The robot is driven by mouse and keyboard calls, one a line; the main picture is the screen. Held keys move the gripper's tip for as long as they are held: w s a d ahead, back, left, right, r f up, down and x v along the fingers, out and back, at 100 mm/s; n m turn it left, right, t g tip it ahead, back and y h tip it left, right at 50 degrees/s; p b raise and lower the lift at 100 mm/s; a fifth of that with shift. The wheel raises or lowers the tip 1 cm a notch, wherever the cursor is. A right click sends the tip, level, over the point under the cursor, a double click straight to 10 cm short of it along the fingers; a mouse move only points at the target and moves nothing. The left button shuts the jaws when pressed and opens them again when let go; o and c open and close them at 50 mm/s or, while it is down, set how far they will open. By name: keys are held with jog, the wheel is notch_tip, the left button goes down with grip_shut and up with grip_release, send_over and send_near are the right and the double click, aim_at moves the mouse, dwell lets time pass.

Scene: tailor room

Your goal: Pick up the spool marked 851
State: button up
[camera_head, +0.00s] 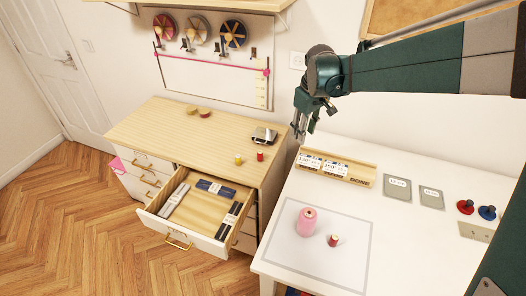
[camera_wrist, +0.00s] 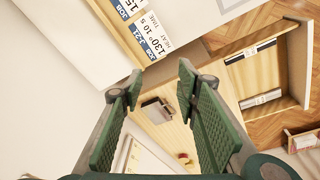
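No number 851 is readable on any spool. In the head view, a yellow spool (camera_head: 238,159) and a red spool (camera_head: 260,156) stand near the wooden dresser top's front right. A large pink spool (camera_head: 307,221) and a small red spool (camera_head: 333,241) stand on the white table's mat. My gripper (camera_head: 303,128) hangs above the gap between dresser and table. In the wrist view its fingers (camera_wrist: 158,88) are apart and empty. A small spool (camera_wrist: 184,157) shows below them.
A metal scale-like device (camera_head: 264,135) sits on the dresser (camera_head: 165,125). Its top drawer (camera_head: 190,239) is open, holding dark boxes. A wooden card holder (camera_head: 337,168) stands at the table's back left, with grey cards (camera_head: 397,190) to its right. Red and blue knobs (camera_head: 466,206) are farther right.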

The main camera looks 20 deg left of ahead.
jog(key=w+a+f+n+g+p, duration=0.1)
jog(key=a+f, duration=0.2)
jog(key=a, duration=0.2)
jog(key=w+a+f+n+p, duration=0.1)
jog(key=w+a+f, duration=0.15)
jog(key=a, duration=0.35)
jog(key=n+p, duration=0.2)
send_over(260, 154)
jog(key=w, duration=0.2)
jog(key=shift+g+h, duration=0.3)
jog(key=shift+h, duration=0.1)
notch_tip(260, 154, down, 7)
jog(key=shift+s+r, duration=0.15)
jog(key=shift+r, duration=0.05)
jog(key=shift+a+f, duration=0.3)
jog(key=shift+a, duration=0.1)
jog(key=shift+s+f, duration=0.1)
jog(key=shift+f, duration=1.2)
jog(key=shift+s+d+f, duration=0.1)
jog(key=shift+f, duration=1.2)
jog(key=shift+s+d+f, duration=0.1)
jog(key=shift+f, duration=1.2)
